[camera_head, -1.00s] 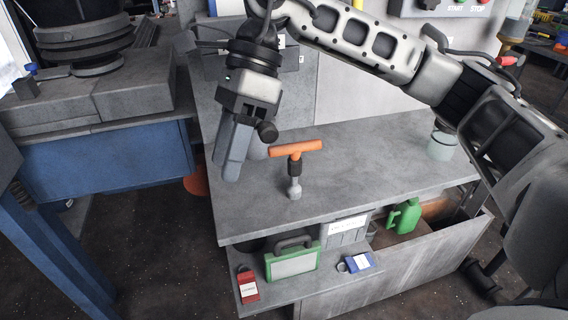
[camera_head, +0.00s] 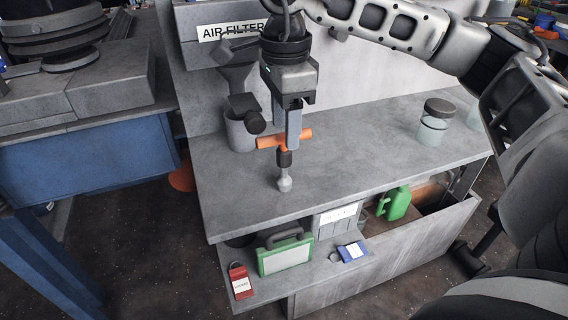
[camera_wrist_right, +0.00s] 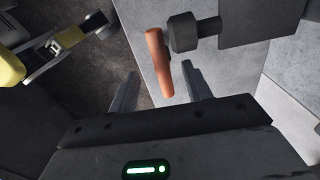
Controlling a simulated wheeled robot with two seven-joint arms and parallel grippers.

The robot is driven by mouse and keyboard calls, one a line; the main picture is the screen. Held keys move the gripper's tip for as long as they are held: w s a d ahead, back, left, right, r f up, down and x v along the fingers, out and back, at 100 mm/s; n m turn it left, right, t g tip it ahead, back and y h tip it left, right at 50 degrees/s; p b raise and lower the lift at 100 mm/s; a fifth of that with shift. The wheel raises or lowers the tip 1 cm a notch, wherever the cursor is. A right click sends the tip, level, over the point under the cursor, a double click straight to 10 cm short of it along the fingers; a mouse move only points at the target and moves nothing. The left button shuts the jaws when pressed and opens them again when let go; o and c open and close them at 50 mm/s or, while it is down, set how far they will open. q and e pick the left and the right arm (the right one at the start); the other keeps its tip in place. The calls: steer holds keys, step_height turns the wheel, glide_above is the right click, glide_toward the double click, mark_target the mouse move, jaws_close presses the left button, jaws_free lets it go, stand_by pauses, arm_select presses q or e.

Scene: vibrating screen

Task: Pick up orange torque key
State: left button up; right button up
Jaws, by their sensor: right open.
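The orange torque key (camera_head: 270,141) stands upright on the grey bench top (camera_head: 350,165), its orange crossbar on top of a dark and grey shaft. It also shows in the right wrist view (camera_wrist_right: 158,65). My right gripper (camera_head: 293,146) points down at the crossbar, and a grey finger covers part of the bar in the head view. In the right wrist view the two fingers are apart, with the crossbar at the gap between the tips (camera_wrist_right: 159,72). I cannot tell whether they touch it. My left gripper is not in view.
A grey cup (camera_head: 239,137) stands behind the key, left of the gripper. A lidded jar (camera_head: 433,124) stands at the bench's right. The bench between key and jar is clear.

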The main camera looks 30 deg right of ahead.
mark_target(284, 162)
steer(key=shift+w+a+f+p, duration=0.1)
steer(key=shift+f+p, duration=0.2)
steer(key=shift+f, duration=1.1)
steer(key=shift+w+a+f+p, duration=0.1)
steer(key=shift+f+p, duration=0.2)
steer(key=shift+f, duration=1.05)
jaws_close()
